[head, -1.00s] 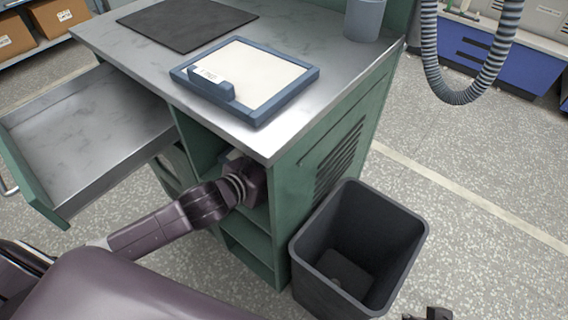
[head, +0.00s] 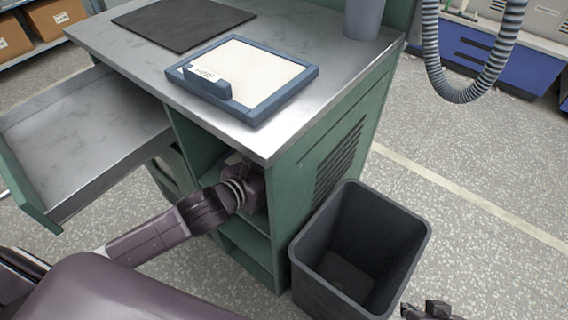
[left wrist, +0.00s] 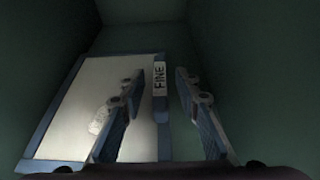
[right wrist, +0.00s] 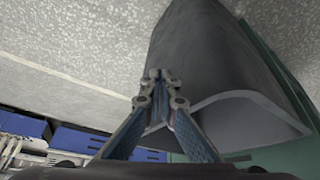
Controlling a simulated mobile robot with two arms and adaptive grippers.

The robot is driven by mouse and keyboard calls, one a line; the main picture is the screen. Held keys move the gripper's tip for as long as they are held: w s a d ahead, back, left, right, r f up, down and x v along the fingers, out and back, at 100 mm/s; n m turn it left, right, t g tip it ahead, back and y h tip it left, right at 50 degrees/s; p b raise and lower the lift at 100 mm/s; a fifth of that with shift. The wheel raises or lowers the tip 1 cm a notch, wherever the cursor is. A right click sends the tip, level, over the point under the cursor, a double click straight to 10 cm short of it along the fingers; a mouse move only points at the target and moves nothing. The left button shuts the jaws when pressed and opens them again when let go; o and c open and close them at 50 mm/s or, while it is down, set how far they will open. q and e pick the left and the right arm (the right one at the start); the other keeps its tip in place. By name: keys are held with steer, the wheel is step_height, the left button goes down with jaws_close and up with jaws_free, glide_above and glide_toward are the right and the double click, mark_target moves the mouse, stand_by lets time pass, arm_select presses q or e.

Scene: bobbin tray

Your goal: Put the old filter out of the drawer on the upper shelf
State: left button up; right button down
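A blue-framed filter with a pale panel (left wrist: 88,95) and a tab marked "FINE" lies in a dark green compartment in the left wrist view. My left gripper (left wrist: 160,88) is open, one finger on each side of the tab with gaps between. In the head view my left arm reaches into the cabinet's upper shelf opening, where its fingers are hidden. The pulled-out drawer (head: 85,135) at the left is empty. A similar blue-framed filter (head: 255,75) lies on the worktop. My right gripper (right wrist: 160,80) is shut and empty, beside the bin.
A dark grey bin (head: 312,262) stands right of the green cabinet (head: 335,150). A black mat (head: 185,22) and a grey cup (head: 364,18) are on the worktop (head: 330,55). A striped hose (head: 462,95) hangs at the upper right. The lower shelf opening looks empty.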

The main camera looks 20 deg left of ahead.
arm_select(q)
steer(key=shift+r, duration=0.15)
